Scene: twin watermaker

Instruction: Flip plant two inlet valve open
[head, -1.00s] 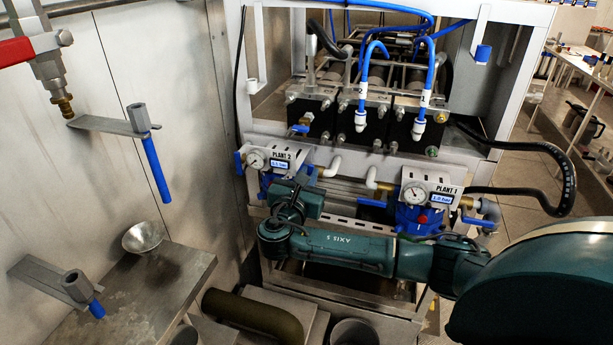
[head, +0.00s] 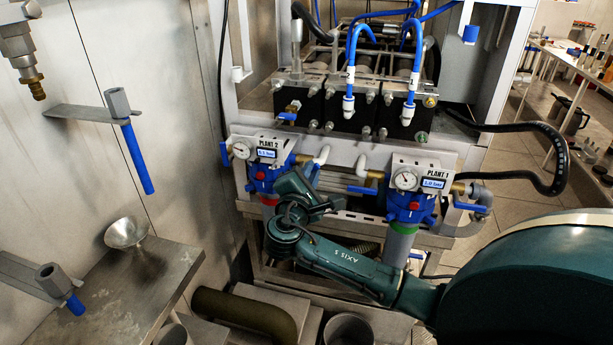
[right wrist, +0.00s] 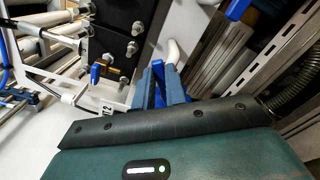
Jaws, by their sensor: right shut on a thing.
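The plant two unit (head: 255,155) hangs on the frame, with a round gauge, a small display and a blue filter head. A blue lever (head: 224,153) stands at its left side; another blue lever (head: 303,160) is at its right, below a white elbow pipe (head: 322,155). My right gripper (head: 306,186) is in front of the right side of this unit. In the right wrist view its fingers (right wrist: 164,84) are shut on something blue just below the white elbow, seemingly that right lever. The fingers and wrist hide most of it. My left gripper is out of view.
The plant one unit (head: 420,180) with its own blue levers is to the right. A metal shelf (head: 135,285) with a funnel (head: 130,231) and a wall bracket with a blue tube (head: 138,158) are at the left. A black hose (head: 550,150) loops at the right.

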